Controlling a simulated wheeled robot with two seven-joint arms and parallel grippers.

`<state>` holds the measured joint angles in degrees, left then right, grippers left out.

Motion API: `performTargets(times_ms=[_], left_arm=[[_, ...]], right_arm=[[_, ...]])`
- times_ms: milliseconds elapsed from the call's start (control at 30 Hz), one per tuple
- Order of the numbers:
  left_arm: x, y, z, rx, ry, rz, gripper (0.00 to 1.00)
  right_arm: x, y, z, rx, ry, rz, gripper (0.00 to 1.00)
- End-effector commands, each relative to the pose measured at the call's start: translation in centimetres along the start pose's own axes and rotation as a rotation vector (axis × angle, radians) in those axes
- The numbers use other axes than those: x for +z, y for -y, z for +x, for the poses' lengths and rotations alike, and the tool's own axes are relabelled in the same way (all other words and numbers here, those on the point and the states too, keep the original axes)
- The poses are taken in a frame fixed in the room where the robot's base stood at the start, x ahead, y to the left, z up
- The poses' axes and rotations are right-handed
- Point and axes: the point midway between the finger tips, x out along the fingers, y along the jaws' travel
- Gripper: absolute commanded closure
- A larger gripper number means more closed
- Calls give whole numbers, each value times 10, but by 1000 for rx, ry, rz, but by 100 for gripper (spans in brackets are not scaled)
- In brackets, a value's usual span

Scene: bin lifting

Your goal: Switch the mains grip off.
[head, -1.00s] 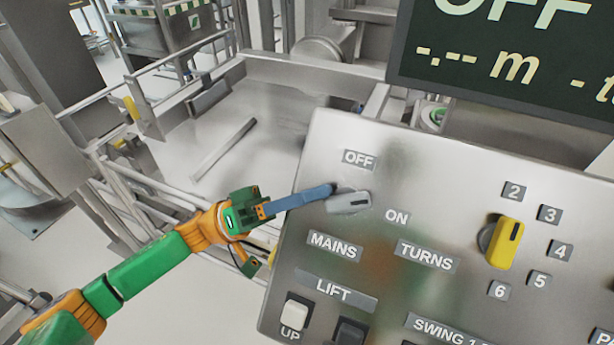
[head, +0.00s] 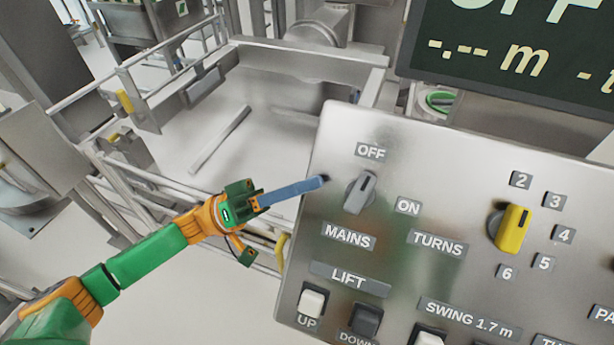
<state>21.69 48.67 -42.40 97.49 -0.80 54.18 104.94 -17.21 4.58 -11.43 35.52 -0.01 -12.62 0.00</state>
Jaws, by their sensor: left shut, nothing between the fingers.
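The mains grip (head: 359,192) is a grey rotary handle on the steel control panel (head: 400,165), above the MAINS label (head: 348,236). It stands nearly upright, its upper end leaning right and pointing up at the OFF label (head: 370,151). The ON label (head: 408,207) is to its right. My left gripper (head: 322,181) is shut, with its long blue fingers together. Its tips are just left of the grip, with a small gap between them. My right gripper is not in view.
A yellow knob (head: 512,229) with numbered labels is on the panel's right. LIFT buttons (head: 312,302) are along the bottom. A dark display (head: 520,55) reading OFF, partly cut off, hangs above. Railings and a metal platform (head: 270,120) lie behind.

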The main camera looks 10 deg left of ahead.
Motion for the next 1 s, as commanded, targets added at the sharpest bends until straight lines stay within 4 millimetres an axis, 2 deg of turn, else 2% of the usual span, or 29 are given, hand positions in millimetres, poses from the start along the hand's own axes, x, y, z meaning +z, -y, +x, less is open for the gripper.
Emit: performTargets(times_ms=[33,300,500,633,1000], left_arm=[[11,3,-6,-1,1,-3,100],[56,4,-30,-2,0,-4,100],[83,2,-44,-1,1,-2,100],[89,1,-47,0,1,0,100],[89,0,-47,0,0,1,100]], right_arm=[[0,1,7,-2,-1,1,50],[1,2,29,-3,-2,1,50],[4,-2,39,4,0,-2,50],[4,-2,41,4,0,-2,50],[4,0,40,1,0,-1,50]])
